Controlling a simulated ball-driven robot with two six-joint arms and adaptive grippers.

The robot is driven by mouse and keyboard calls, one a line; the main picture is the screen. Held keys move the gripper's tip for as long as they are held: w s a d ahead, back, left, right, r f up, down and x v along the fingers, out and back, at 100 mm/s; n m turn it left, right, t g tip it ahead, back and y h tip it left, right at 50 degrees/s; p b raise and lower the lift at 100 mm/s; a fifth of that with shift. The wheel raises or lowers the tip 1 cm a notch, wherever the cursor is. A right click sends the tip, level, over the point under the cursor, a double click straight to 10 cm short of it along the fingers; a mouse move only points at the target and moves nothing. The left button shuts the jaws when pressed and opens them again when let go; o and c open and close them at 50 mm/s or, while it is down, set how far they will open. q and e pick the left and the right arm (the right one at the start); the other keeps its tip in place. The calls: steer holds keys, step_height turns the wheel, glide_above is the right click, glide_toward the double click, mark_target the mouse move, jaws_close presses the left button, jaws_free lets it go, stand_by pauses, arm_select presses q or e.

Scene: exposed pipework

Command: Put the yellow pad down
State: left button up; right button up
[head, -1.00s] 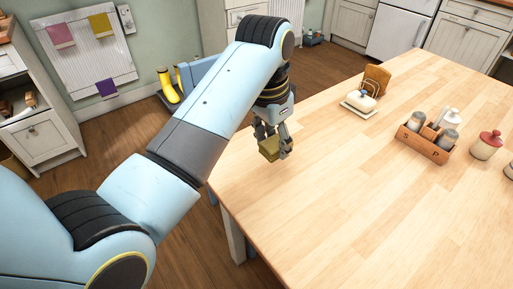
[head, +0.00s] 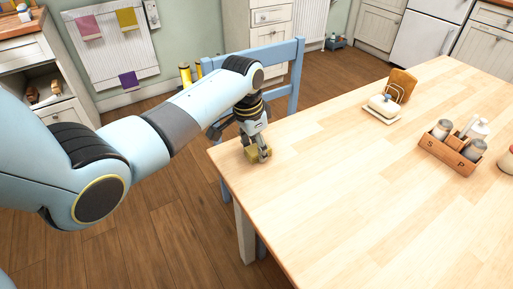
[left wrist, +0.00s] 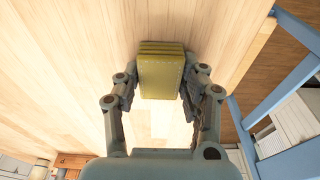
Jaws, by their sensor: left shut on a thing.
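The yellow pad (head: 262,157) is a small olive-yellow block at the near left corner of the wooden table (head: 350,180). My left gripper (head: 258,153) points down and is shut on the pad. In the left wrist view the pad (left wrist: 161,72) sits between the two fingers (left wrist: 160,90), with layered edges showing at its top. The pad is at or just above the tabletop; I cannot tell whether it touches. My right gripper is not in view.
A blue chair (head: 293,75) stands behind the table's left edge. A butter dish (head: 383,106), a toast rack (head: 401,85) and a wooden condiment caddy (head: 449,150) stand farther right. The tabletop between the pad and these is clear.

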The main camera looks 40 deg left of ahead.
mark_target(250, 151)
arm_select(q)
steer(key=o, duration=1.1)
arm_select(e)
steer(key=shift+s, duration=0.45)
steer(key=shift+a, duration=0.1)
arm_select(q)
steer(key=shift+r, duration=0.3)
steer(key=r, duration=0.3)
steer(key=s+r+p, duration=0.1)
steer(key=r, duration=0.3)
steer(key=r+p, duration=0.1)
steer(key=r, duration=0.3)
steer(key=shift+s+a+r, duration=0.2)
steer(key=shift+s+a, duration=0.1)
steer(key=shift+s, duration=0.05)
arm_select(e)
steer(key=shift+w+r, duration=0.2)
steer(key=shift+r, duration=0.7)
